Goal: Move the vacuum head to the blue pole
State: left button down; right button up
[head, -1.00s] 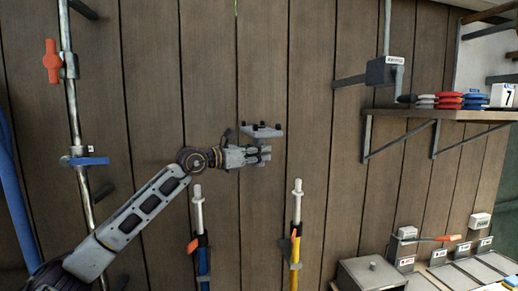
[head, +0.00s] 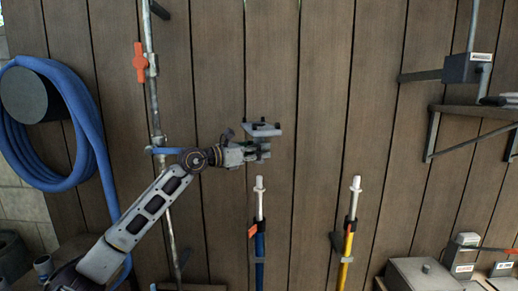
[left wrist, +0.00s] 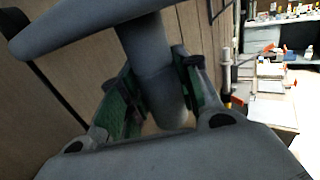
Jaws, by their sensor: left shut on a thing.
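The grey vacuum head (head: 262,129) is held up in front of the plank wall in the head view. My left gripper (head: 258,150) is shut on it. In the left wrist view the gripper's green-padded fingers (left wrist: 150,105) close on the grey neck of the vacuum head (left wrist: 145,50), with its wide plate beyond. The blue pole (head: 259,243), with a white tip, stands upright on the wall almost directly below the vacuum head, with a clear gap between them. My right gripper is not in view.
A yellow pole (head: 349,240) with a white tip stands upright to the right. A coiled blue hose (head: 92,130) hangs at the left, beside a metal pipe with an orange valve handle (head: 139,62). A shelf (head: 470,112) and grey boxes (head: 425,275) are at the right.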

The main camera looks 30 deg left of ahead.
aim_at(259, 162)
pick_arm(q)
jog(key=shift+f, duration=0.15)
dwell(0.3)
jog(key=shift+f+b, duration=0.4)
jog(key=shift+f, duration=0.05)
jog(key=shift+f+b, duration=0.5)
jog(key=shift+f, duration=0.35)
jog(key=shift+f+b, duration=0.35)
jog(key=shift+b, duration=0.15)
dwell(0.6)
jog(key=shift+f+b, duration=0.45)
jog(key=shift+b, duration=0.25)
jog(key=shift+f+b, duration=0.7)
jog(key=shift+f, duration=0.1)
dwell(0.5)
jog(key=shift+f+b, duration=0.75)
dwell(0.5)
